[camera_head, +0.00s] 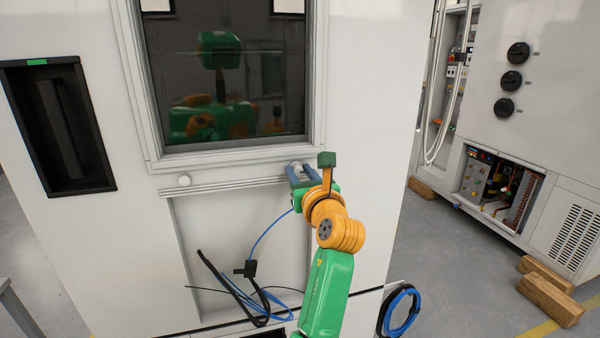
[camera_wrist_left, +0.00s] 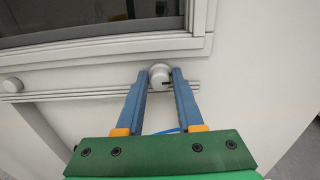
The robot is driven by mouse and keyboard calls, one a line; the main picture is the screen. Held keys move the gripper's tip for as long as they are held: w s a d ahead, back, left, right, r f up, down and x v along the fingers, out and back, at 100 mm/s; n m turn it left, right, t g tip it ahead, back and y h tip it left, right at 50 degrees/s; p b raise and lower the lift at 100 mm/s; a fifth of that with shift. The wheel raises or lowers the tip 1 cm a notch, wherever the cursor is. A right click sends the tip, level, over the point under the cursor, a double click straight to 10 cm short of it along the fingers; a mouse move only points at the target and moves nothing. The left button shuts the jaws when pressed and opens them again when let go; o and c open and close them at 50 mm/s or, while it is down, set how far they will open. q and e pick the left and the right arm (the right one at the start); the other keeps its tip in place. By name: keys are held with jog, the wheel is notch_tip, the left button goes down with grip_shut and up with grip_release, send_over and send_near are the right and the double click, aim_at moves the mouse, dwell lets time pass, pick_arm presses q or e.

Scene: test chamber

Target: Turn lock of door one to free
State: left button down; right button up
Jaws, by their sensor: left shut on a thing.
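The white chamber door with a dark window (camera_head: 222,75) fills the middle of the head view. A round white knob (camera_wrist_left: 159,74) sits just under the window frame's lower right corner. It has a small dark mark low on its right side. The blue fingers of my left gripper (camera_head: 300,170) are shut on this knob, one finger on each side, as the left wrist view (camera_wrist_left: 161,76) shows. A second round white knob (camera_head: 184,180) sits to the left, also below the window; it also shows in the left wrist view (camera_wrist_left: 12,86). My right gripper is not in view.
A blue and black cable bundle (camera_head: 255,297) hangs on the lower panel. A blue cable coil (camera_head: 401,311) hangs at the chamber's lower right. A black recessed handle (camera_head: 62,125) is at left. Another cabinet (camera_head: 545,110) stands at right, with wooden blocks (camera_head: 551,297) by it.

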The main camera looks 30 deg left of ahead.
pick_arm(q)
jog(key=n+p, duration=0.2)
jog(key=n, duration=0.1)
jog(key=shift+r, duration=0.1)
jog(key=shift+s+n+p, duration=0.1)
jog(key=shift+n+p, duration=0.3)
jog(key=shift+n, duration=0.6)
jog(key=n, duration=0.2)
jog(key=shift+n, duration=0.4)
jog(key=n, duration=0.4)
jog(key=shift+f+n, duration=0.3)
jog(key=n+b, duration=0.1)
jog(key=n, duration=0.4)
jog(key=shift+a, duration=0.1)
jog(key=shift+n, duration=0.3)
jog(key=c, duration=0.6)
grip_release()
jog(key=shift+o, duration=0.2)
jog(key=shift+b, duration=0.3)
